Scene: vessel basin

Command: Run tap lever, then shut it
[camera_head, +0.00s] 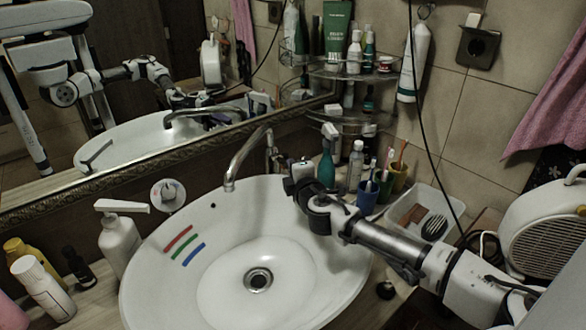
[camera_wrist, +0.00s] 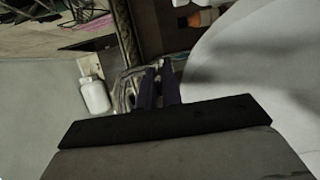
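The chrome tap (camera_head: 238,160) stands at the back rim of the white basin, its curved spout over the bowl. No water shows below the spout. My gripper (camera_head: 291,178) is close to the right side of the tap's base, in front of it. The tap's lever is not clear behind it. In the wrist view my gripper's two dark fingers (camera_wrist: 158,88) stand a narrow gap apart, with blurred chrome of the tap (camera_wrist: 127,92) just beyond and beside them. I cannot tell whether they touch the lever or hold anything.
The basin (camera_head: 225,285) is empty, with red, green and blue strokes on its left wall. A soap dispenser (camera_head: 119,240) stands left. Cups (camera_head: 367,197), bottles and a clear tray (camera_head: 425,212) crowd the right of my gripper. The framed mirror (camera_head: 130,160) rises behind.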

